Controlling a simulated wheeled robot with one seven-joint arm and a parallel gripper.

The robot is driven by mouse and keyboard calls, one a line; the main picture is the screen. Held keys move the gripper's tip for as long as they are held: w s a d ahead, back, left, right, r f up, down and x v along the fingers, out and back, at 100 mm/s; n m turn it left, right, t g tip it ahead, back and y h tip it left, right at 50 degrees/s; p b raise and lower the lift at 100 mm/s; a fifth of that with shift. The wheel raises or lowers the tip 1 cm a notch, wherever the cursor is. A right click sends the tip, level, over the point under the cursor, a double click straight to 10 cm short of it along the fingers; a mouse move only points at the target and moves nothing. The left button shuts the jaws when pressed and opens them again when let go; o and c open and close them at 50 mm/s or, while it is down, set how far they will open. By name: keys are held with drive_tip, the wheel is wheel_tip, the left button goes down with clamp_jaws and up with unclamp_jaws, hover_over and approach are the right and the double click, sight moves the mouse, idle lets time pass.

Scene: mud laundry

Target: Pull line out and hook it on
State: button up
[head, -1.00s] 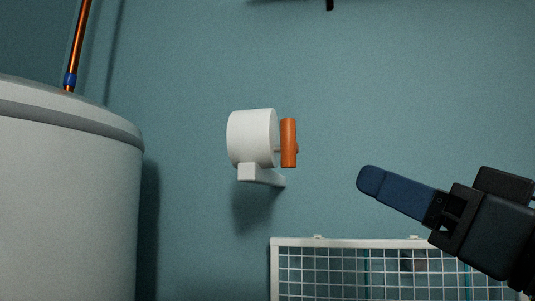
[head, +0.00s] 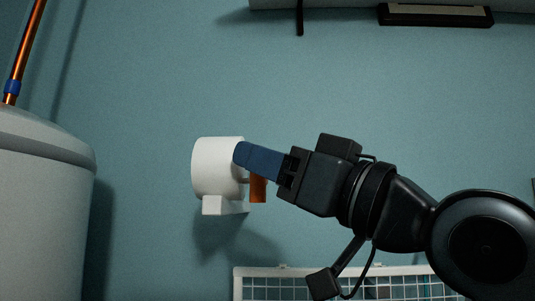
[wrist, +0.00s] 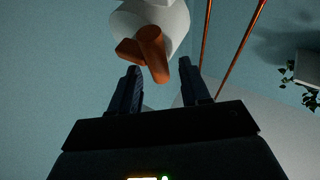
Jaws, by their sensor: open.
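A white round line reel (head: 214,166) is fixed to the teal wall on a white bracket (head: 224,206). An orange handle (head: 258,190) sticks out at its right side, partly hidden behind my gripper in the head view. My gripper (head: 240,154) is at the handle, its blue fingers overlapping the reel's right edge. In the wrist view, the two fingers of my gripper (wrist: 160,72) are apart, with the orange handle (wrist: 152,52) ahead of and partly between their tips. The white reel (wrist: 168,14) is behind it. I cannot tell whether a finger touches the handle. No hook is identifiable.
A large white tank (head: 45,200) stands at the left, with a copper pipe (head: 27,45) above it. A white wire rack (head: 290,270) is below the reel. A shelf (head: 350,4) crosses the top right. The wall above my arm is clear.

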drive_tip(key=shift+a, duration=0.1)
drive_tip(key=shift+c, duration=0.4)
clamp_jaws()
